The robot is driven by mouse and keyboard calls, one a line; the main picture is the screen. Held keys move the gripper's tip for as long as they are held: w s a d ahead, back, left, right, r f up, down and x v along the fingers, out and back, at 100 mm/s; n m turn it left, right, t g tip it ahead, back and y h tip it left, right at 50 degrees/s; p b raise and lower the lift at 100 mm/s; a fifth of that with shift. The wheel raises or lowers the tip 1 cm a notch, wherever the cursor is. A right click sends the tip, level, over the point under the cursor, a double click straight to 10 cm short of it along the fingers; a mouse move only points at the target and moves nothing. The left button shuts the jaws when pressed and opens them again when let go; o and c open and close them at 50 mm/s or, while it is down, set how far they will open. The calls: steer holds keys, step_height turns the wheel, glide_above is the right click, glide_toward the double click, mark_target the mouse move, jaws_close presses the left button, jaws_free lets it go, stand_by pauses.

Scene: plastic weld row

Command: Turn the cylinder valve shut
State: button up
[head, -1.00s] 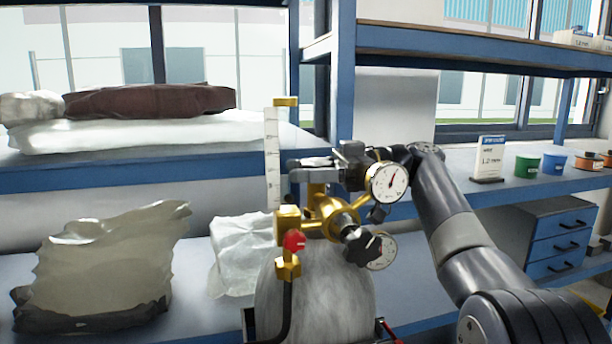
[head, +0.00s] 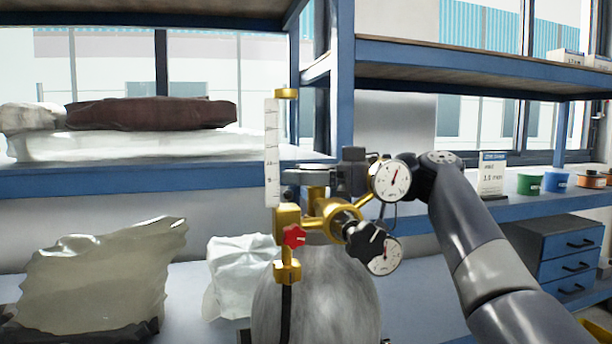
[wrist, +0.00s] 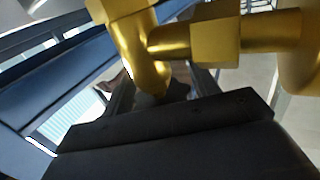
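The grey gas cylinder (head: 316,300) stands upright at lower centre in the head view. Brass valve and regulator fittings (head: 318,214) sit on top, with two round gauges (head: 391,180), a black knob (head: 365,241), a red knob (head: 294,236) and an upright clear flow tube (head: 272,150). My gripper (head: 305,184) reaches in from the right behind the gauge, its dark fingers level beside the brass body and the tube. In the wrist view, brass pipework (wrist: 205,40) lies close in front of my dark gripper. The finger gap and any valve wheel there are hidden.
A blue shelf (head: 200,178) with white and brown bags runs behind at left. A crumpled translucent bag (head: 95,275) and a white bag (head: 240,275) flank the cylinder's left. Right are a small sign (head: 491,175), coloured tubs (head: 529,184) and blue drawers (head: 570,255).

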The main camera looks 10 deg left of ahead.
mark_target(309, 166)
steer(key=shift+o, duration=1.4)
step_height(309, 166, up, 10)
steer(key=p, duration=0.3)
steer(key=shift+w+d+f+p, duration=0.2)
steer(key=shift+f+p, duration=0.05)
steer(key=shift+p, duration=0.25)
steer(key=w+d+f+n+g+h+p, duration=0.1)
steer(key=w+d+f+n+g+p, duration=0.3)
steer(key=d+f+g, duration=0.4)
steer(key=shift+t, duration=0.6)
steer(key=x, duration=0.3)
steer(key=s+x, duration=0.1)
steer(key=x, duration=0.2)
steer(key=f+p+x, duration=0.1)
steer(key=x, duration=0.2)
steer(key=shift+s, duration=0.5)
